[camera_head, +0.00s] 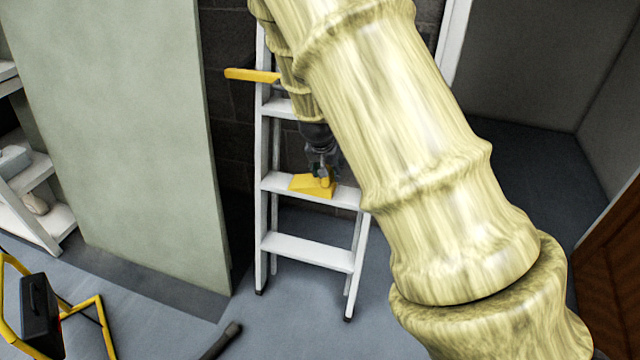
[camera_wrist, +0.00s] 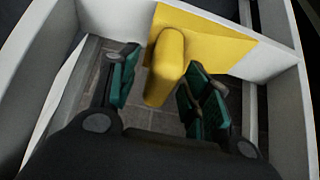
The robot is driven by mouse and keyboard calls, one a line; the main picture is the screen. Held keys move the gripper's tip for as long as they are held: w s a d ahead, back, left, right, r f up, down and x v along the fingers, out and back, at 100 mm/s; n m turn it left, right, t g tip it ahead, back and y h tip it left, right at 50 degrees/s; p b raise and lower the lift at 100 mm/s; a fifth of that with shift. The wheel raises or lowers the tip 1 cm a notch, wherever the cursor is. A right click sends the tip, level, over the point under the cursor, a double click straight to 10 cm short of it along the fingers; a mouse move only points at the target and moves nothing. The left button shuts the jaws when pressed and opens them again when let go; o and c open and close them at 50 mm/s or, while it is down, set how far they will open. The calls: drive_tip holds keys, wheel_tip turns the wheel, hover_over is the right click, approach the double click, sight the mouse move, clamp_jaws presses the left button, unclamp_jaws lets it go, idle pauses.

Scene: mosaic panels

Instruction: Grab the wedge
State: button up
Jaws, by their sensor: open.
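The yellow wedge (camera_head: 307,186) sits on a step of the white ladder (camera_head: 307,252). In the wrist view the wedge (camera_wrist: 215,38) shows a flat body on the step and a rounded, upright part that sticks out toward me. My gripper (camera_wrist: 160,82) is open, with one green-padded finger on each side of that rounded part. Gaps seem to show between the pads and the wedge, most clearly on the left. In the head view my gripper (camera_head: 321,170) is at the wedge, partly covering it.
A yellow bar (camera_head: 252,75) juts left from the ladder higher up. A large pale green panel (camera_head: 120,130) stands left of the ladder. A shelf (camera_head: 40,185) is at far left, and a yellow-framed object (camera_head: 100,325) is at lower left. My arm hides the ladder's upper right.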

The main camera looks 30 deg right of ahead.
clamp_jaws()
drive_tip(key=shift+r, duration=0.1)
